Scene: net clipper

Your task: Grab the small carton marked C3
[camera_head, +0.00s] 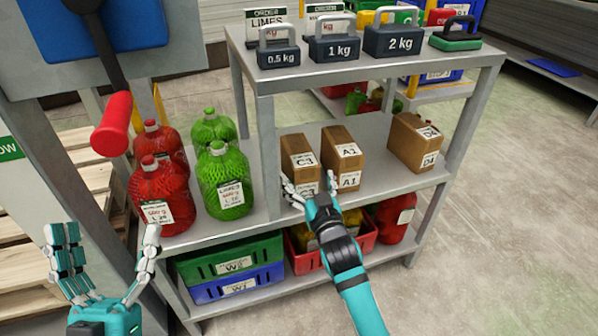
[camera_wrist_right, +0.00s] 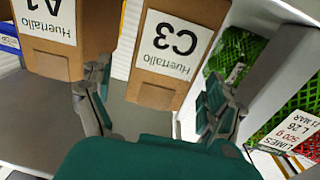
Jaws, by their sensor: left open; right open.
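The small brown carton marked C3 (camera_head: 299,156) stands on the middle shelf, left of the carton marked A1 (camera_head: 342,152). In the right wrist view the C3 carton (camera_wrist_right: 165,50) is just ahead, its white label upside down. My right gripper (camera_head: 311,187) is open in front of the C3 carton and hides part of its lower front. In the right wrist view its fingers (camera_wrist_right: 158,95) are apart, with the carton's end between or just beyond them; I cannot tell if they touch it. My left gripper (camera_head: 108,245) is open and empty at the lower left.
The A1 carton stands close beside C3; a D4 carton (camera_head: 414,143) is further right. Red (camera_head: 160,193) and green (camera_head: 223,183) netted bags stand to the left. Weights (camera_head: 335,45) sit on the top shelf above.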

